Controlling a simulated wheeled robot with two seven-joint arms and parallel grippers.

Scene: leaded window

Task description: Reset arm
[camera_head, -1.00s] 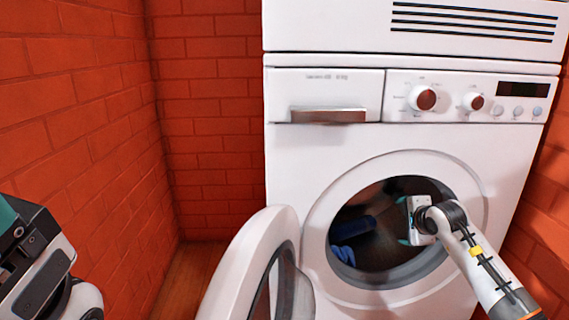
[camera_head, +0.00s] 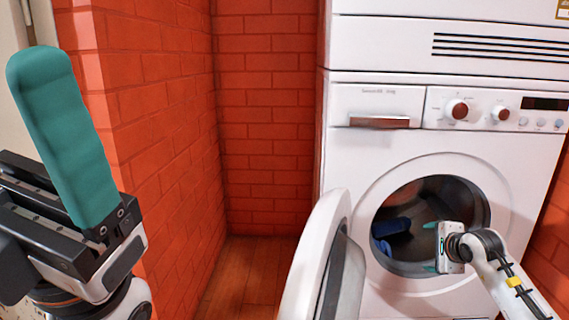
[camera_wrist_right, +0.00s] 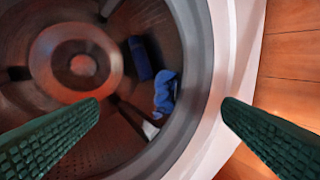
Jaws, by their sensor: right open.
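My right gripper (camera_head: 431,247) is open and empty, at the lower right of the washer's round drum opening (camera_head: 418,190) in the head view. In the right wrist view, its two dark green fingers (camera_wrist_right: 161,104) are spread apart, with the drum beyond them. My left gripper (camera_head: 65,135) is raised at the left of the head view, near the brick wall. Only one broad teal finger shows clearly, so its opening cannot be judged. Blue cloth (camera_head: 391,228) lies inside the drum; it also shows in the right wrist view (camera_wrist_right: 165,92).
The white washing machine (camera_head: 372,165) stands on the right, with its round door (camera_head: 312,258) swung open to the left. Red brick walls (camera_head: 262,130) close in the left and back. Bare wooden floor (camera_head: 240,275) shows between the wall and the door.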

